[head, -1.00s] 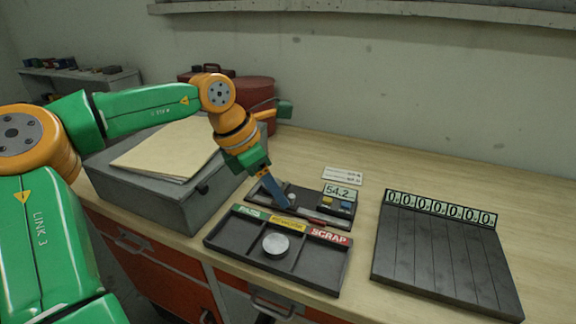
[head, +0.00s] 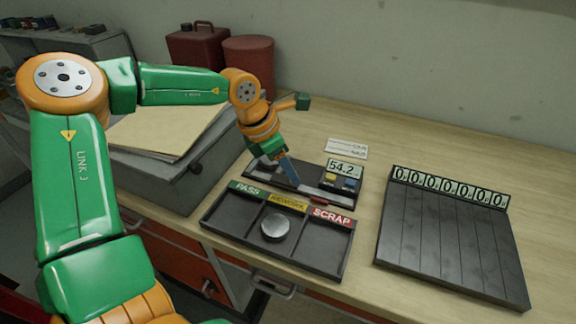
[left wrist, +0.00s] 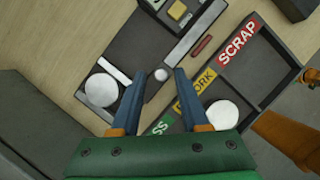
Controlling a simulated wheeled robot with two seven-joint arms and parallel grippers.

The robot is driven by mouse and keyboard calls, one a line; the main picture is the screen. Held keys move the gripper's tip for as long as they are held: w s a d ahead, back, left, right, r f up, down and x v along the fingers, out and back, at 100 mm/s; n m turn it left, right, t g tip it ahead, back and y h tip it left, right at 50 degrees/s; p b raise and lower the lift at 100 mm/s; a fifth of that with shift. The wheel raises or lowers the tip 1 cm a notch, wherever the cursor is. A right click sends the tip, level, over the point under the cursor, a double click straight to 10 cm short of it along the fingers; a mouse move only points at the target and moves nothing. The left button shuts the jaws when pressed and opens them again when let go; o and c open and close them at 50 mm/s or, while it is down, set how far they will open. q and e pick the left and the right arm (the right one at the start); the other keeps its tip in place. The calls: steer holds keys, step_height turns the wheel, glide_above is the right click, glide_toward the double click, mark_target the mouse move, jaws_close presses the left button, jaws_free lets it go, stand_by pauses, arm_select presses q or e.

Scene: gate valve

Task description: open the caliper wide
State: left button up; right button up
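The caliper (head: 313,192) is a dark bench fixture behind the sorting tray, with a display (head: 344,168) reading 54.2 and yellow and blue buttons. In the left wrist view, a pale disc (left wrist: 101,90) lies at its left end beside a light jaw bar (left wrist: 114,71). A small round knob (left wrist: 162,75) stands on its slide. My left gripper (head: 291,180) is low over the fixture. In the left wrist view its two blue fingers (left wrist: 161,73) are apart, one on each side of the knob, with gaps visible. My right gripper is not in view.
The tray (head: 228,216) marked PASS, REWORK and SCRAP sits in front, with a metal disc (head: 275,227) in its middle compartment. A dark slatted board with counters (head: 440,245) lies to the right. A grey box (head: 190,185) with papers stands left. Bare bench lies behind the board.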

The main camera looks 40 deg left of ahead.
arm_select(q)
steer(key=shift+s+r, duration=0.1)
jaws_close()
stand_by(1.1)
